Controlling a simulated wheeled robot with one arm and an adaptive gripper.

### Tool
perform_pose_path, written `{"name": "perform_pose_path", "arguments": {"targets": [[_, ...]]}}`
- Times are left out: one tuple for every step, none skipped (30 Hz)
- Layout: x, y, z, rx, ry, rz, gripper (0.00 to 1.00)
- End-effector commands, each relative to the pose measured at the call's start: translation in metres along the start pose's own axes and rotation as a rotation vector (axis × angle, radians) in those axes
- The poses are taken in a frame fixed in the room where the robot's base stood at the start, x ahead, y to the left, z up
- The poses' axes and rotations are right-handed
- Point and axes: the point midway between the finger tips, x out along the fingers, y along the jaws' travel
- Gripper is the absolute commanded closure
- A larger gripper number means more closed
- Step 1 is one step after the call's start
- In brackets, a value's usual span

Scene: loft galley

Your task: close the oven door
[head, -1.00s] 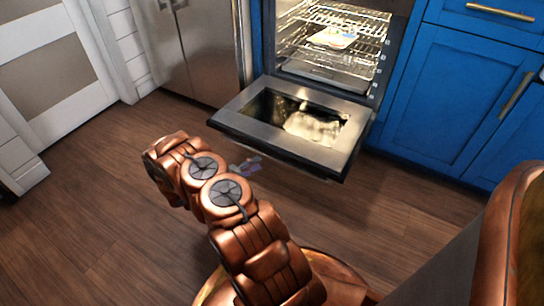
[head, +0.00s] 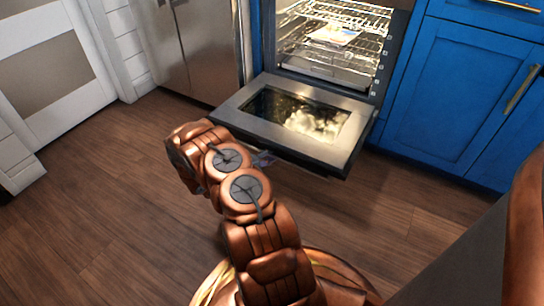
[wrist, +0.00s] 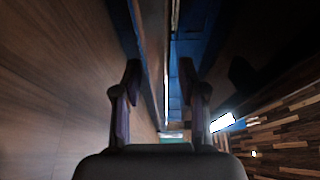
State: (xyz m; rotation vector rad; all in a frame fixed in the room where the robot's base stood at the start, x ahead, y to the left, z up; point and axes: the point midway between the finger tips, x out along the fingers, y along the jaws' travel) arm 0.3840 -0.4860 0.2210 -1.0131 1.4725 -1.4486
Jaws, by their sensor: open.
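The oven door (head: 228,112) hangs open in the head view, folded down and out from the lit oven (head: 330,40). It has a steel frame around a dark glass window with a bright reflection. My gripper (head: 262,159) is mostly hidden behind my copper arm, near the door's front edge, low and left of its middle. In the wrist view my gripper (wrist: 161,82) has its two fingers apart, with a thin bright edge showing between them. I cannot tell whether that edge is the door's, or whether the fingers touch the door.
Wire racks (head: 350,20) and a light item (head: 336,33) are inside the oven. Blue cabinets (head: 455,100) stand to the right, a steel fridge-like front (head: 203,50) to the left. The wood floor (head: 110,190) is clear at left.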

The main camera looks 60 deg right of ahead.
Motion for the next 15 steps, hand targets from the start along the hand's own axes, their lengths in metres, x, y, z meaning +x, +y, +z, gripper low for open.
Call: {"name": "perform_pose_path", "arguments": {"targets": [[0.0012,0.0003,-0.0001,0.000,0.000,0.000,0.58],[0.0015,0.0003,-0.0001,0.000,0.000,0.000,0.58],[0.0017,0.0002,-0.0001,-0.001,0.000,0.000,0.58],[0.0018,0.0001,0.0000,-0.001,-0.001,0.000,0.58],[0.0018,0.0000,0.0000,-0.001,-0.001,0.000,0.58],[0.0017,0.0000,0.0000,-0.001,-0.001,0.000,0.58],[0.0017,0.0000,0.0001,-0.001,-0.001,0.000,0.58],[0.0016,0.0000,0.0001,-0.001,-0.001,0.000,0.58],[0.0016,0.0000,0.0001,-0.001,-0.001,0.001,0.58],[0.0016,0.0001,0.0000,-0.001,-0.001,0.001,0.60],[0.0016,0.0001,0.0000,-0.001,-0.001,0.001,0.64],[0.0015,0.0001,0.0000,-0.001,-0.001,0.001,0.68],[0.0015,0.0001,0.0000,-0.001,-0.001,0.001,0.71],[0.0015,0.0001,0.0000,-0.001,-0.001,0.001,0.74],[0.0015,0.0001,0.0000,-0.001,-0.001,0.001,0.78]]}}
